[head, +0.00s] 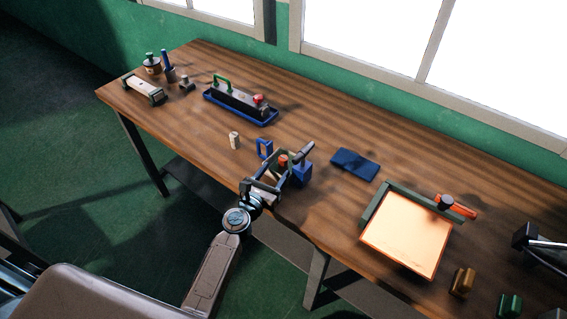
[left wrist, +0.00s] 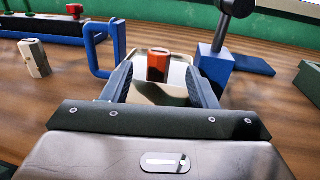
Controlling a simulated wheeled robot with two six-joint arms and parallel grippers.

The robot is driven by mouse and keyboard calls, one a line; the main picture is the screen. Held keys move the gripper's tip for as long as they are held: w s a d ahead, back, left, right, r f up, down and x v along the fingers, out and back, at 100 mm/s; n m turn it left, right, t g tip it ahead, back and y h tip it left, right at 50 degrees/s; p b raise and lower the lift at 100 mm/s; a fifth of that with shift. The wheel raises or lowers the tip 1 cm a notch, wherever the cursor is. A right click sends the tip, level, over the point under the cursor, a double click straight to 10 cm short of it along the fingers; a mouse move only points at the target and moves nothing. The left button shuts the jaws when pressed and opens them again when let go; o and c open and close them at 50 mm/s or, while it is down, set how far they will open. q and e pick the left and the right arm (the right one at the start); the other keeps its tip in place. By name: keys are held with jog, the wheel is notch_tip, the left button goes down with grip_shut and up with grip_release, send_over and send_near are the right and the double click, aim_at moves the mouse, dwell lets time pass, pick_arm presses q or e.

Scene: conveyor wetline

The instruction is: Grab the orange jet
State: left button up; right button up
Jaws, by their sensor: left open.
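The orange jet (head: 283,160) is a small orange block with a dark slot in its top. It stands upright in a pale, shallow tray (left wrist: 172,92) near the front edge of the table. In the left wrist view the jet (left wrist: 158,66) is ahead, between the two dark fingers of my left gripper (left wrist: 160,85). The fingers are spread, with a gap on each side of the jet. In the head view my left gripper (head: 269,178) reaches over the table edge toward it. My right gripper is not in view.
A blue loop handle (head: 264,149) and a blue block with a black-knobbed lever (head: 300,172) flank the jet closely. A wooden peg (head: 234,140) stands to the left.

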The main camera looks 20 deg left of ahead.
pick_arm(q)
jog(key=w, duration=0.3)
jog(key=w+d, duration=0.1)
jog(key=w, duration=0.1)
jog(key=shift+w, duration=0.2)
jog(key=shift+s, duration=0.15)
jog(key=shift+c, duration=1.1)
jog(key=c, duration=0.8)
jog(key=shift+r, duration=0.1)
notch_tip(320, 180, up, 13)
jog(key=p, duration=1.1)
notch_tip(320, 180, up, 5)
send_over(281, 162)
jog(key=shift+d+b, duration=0.1)
jog(key=shift+b, duration=0.3)
